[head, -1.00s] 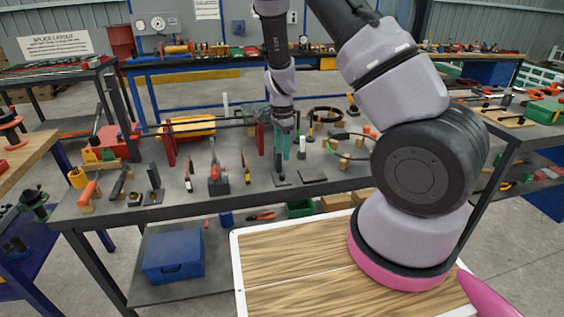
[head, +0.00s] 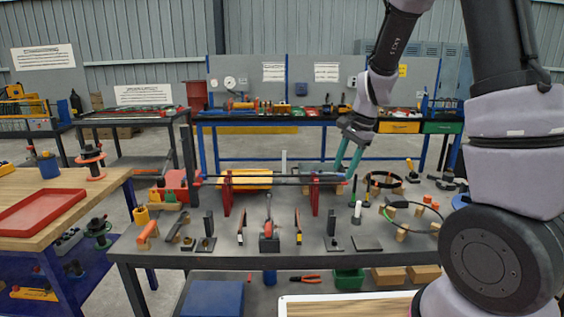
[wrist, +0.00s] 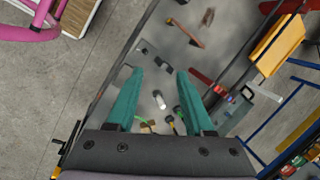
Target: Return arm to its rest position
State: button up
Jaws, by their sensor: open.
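My gripper (head: 347,160) is raised above the right part of the grey workbench (head: 270,252) in the head view, its teal fingers pointing down and a little left. In the wrist view my gripper (wrist: 157,88) has its two teal fingers spread apart with nothing between them. Beyond the fingertips lie the bench top (wrist: 195,50) and small items on it. The arm bends down from the upper right of the head view.
Red stands (head: 227,198) hold dark bars across the bench. A black cable ring (head: 384,181) and a white-topped cylinder (head: 357,211) are near the gripper. A red tray (head: 38,212) sits on the wooden table at left. Grey floor separates the benches.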

jog(key=s+d+r+n+t, duration=0.2)
jog(key=s+r+n, duration=0.1)
jog(key=s+r, duration=0.7)
jog(key=s+d+r+n+t, duration=0.3)
jog(key=s+r+n, duration=0.1)
jog(key=s+r, duration=0.6)
jog(key=shift+s+d+r+n+t+h, duration=0.15)
jog(key=shift+d+r+n+t+h, duration=0.15)
jog(key=shift+r, duration=0.25)
